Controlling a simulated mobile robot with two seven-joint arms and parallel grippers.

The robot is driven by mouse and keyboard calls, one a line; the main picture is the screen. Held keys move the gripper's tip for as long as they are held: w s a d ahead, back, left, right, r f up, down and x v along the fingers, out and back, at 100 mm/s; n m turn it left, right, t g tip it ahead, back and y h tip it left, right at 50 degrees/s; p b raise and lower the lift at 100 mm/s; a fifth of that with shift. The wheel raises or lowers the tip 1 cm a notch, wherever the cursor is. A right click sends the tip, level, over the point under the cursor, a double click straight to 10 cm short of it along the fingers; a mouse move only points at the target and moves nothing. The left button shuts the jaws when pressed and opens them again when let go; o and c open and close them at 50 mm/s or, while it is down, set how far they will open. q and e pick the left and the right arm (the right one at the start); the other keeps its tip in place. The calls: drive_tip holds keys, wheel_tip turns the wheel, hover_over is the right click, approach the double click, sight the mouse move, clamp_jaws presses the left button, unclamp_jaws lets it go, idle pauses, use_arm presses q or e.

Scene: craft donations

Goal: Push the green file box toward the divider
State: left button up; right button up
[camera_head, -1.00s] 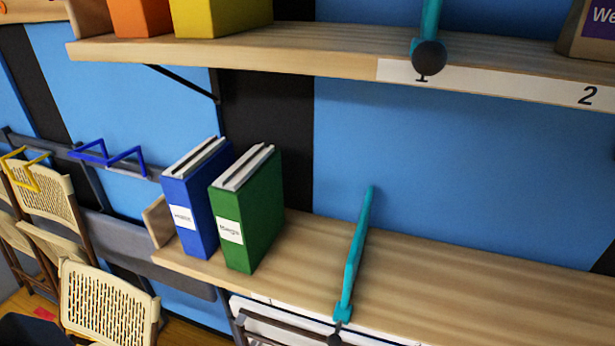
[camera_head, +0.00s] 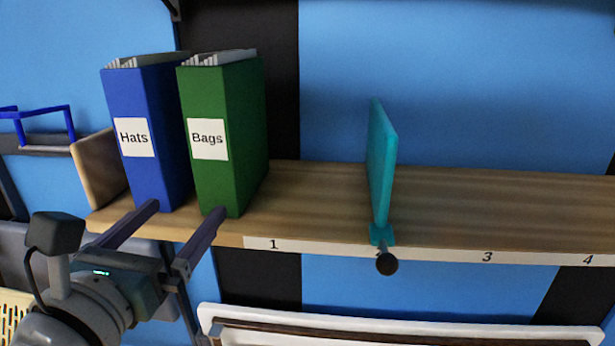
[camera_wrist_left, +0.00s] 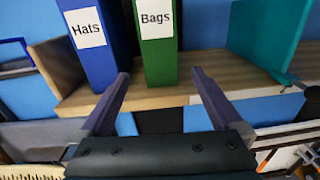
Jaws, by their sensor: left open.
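The green file box (camera_head: 222,150), labelled "Bags", stands upright on the wooden shelf. It also shows in the left wrist view (camera_wrist_left: 158,55). The teal divider (camera_head: 382,165) stands to its right across a stretch of bare shelf. It shows at the right of the left wrist view (camera_wrist_left: 265,35). My left gripper (camera_head: 184,210) is open and empty, low in front of the boxes. In the left wrist view the green box appears between its fingertips (camera_wrist_left: 161,75), beyond them; I see no clear contact. My right gripper is not in view.
A blue file box (camera_head: 150,150), labelled "Hats", stands just left of the green one. A wooden end panel (camera_head: 97,172) is at the shelf's left end. The shelf (camera_head: 315,205) is bare between green box and divider. A dark knob (camera_head: 387,264) sits below the divider.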

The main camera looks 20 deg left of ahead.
sight(233, 179)
use_arm(q)
drive_tip(key=w+a+b, duration=0.1)
drive_tip(key=w, duration=0.3)
drive_tip(key=w+b, duration=0.1)
drive_tip(key=w, duration=0.3)
drive_tip(key=w+a, duration=0.1)
drive_tip(key=w, duration=0.4)
drive_tip(key=shift+a+r+b, duration=0.1)
drive_tip(key=shift+a+b, duration=0.2)
drive_tip(key=shift+b, duration=0.1)
